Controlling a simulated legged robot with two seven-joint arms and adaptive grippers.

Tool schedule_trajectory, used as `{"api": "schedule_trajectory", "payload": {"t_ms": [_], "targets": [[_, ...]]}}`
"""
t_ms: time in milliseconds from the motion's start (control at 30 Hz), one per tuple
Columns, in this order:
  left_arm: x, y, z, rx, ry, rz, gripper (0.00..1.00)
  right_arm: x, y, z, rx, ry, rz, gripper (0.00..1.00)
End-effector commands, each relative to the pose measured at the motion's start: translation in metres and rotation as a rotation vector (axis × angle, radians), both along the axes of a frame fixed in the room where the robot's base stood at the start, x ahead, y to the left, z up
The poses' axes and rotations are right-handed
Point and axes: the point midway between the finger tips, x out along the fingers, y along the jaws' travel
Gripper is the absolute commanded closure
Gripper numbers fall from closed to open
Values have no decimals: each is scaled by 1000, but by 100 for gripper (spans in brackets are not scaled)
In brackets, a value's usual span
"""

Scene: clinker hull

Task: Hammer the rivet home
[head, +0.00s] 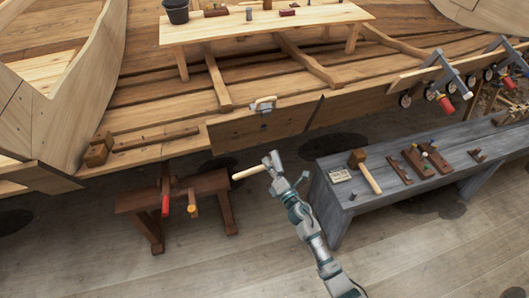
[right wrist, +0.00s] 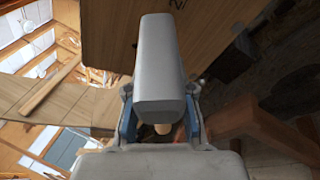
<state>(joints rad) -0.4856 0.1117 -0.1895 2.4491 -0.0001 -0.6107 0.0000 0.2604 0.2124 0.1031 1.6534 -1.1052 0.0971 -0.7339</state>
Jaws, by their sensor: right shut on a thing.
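My right gripper (head: 272,163) is shut on a hammer, in front of the hull and above the floor. The hammer's pale wooden handle (head: 248,173) sticks out to the left. In the right wrist view a large grey block, which looks like the hammer head (right wrist: 160,65), stands between the blue-padded fingers (right wrist: 161,125), with a bit of wood below it. On the hull plank (head: 240,132) sits a small grey metal fitting with a pale handle (head: 263,104), apart from the hammer. I cannot make out the rivet. My left gripper is not in view.
A grey bench (head: 335,200) at the right carries a wooden mallet (head: 365,170) and several small tools. A brown trestle (head: 215,183) stands at the left. Clamps (head: 450,75) line the hull's edge at the upper right. A pale table (head: 330,15) stands behind.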

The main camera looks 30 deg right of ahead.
Motion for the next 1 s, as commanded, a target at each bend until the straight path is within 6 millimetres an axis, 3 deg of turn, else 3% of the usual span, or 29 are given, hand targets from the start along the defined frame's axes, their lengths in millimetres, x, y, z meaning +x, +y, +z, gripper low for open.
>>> {"api": "schedule_trajectory", "payload": {"t_ms": [33, 367, 700, 1000], "targets": [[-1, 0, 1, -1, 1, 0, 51, 3, -1, 11, -4, -16, 0, 100], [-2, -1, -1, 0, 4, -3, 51, 3, -1, 8, -3, -12, 0, 100], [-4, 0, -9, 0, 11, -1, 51, -35, 7, -8, -3, -10, 0, 100], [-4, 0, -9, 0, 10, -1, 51, -42, 8, -8, -3, -12, 0, 100]]}}
